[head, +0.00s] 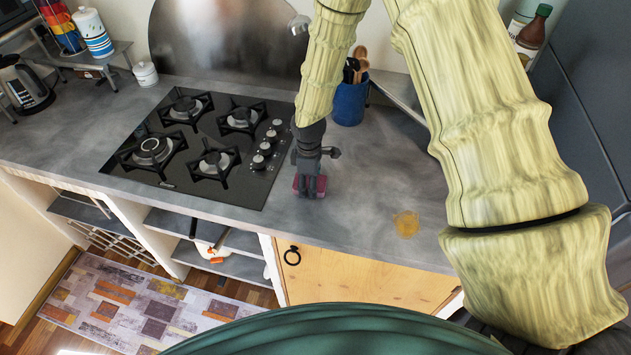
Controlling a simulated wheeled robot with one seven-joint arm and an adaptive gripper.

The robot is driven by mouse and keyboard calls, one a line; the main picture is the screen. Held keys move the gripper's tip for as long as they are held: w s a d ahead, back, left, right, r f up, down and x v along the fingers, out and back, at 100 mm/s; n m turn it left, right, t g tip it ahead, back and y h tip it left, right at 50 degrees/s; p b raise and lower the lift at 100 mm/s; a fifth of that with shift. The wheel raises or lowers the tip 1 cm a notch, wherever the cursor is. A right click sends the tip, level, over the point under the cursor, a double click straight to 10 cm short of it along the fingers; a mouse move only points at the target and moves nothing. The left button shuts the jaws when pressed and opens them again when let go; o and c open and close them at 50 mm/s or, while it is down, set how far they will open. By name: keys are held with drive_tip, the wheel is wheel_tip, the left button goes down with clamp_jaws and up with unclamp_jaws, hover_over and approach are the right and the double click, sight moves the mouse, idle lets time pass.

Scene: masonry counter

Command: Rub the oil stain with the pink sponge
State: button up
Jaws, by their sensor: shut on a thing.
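The pink sponge (320,186) is at the fingertips of my gripper (309,180), just right of the stove. My gripper is shut on the sponge and partly hides it. From this view I cannot tell whether the sponge touches the counter or is held slightly above it. The oil stain (406,224) is a small yellow-brown patch on the grey counter, to the right of the sponge and nearer the front edge. The stain is uncovered.
A gas stove (200,148) is set in the counter (355,215) left of my gripper. A blue utensil pot (350,101) stands behind it. Between sponge and stain the counter is clear. A dark bottle (533,35) is at the back right.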

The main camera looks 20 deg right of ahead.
drive_tip(key=shift+w+a+r, duration=0.15)
drive_tip(key=shift+w+a, duration=0.05)
drive_tip(key=shift+a, duration=0.15)
drive_tip(key=shift+w+a, duration=0.2)
drive_tip(key=shift+a, duration=0.1)
drive_tip(key=shift+w+r+p, duration=0.1)
drive_tip(key=shift+r+p, duration=0.4)
drive_tip(key=shift+r, duration=0.25)
drive_tip(key=shift+s+d+r+p, duration=0.1)
drive_tip(key=shift+s+r+p, duration=0.1)
drive_tip(key=shift+r+p, duration=0.8)
wheel_tip(320, 180, up, 2)
drive_tip(key=shift+w+r+p, duration=0.15)
drive_tip(key=shift+r+p, duration=0.1)
drive_tip(key=shift+p, duration=0.1)
drive_tip(key=shift+r+p, duration=0.35)
drive_tip(key=shift+r, duration=0.5)
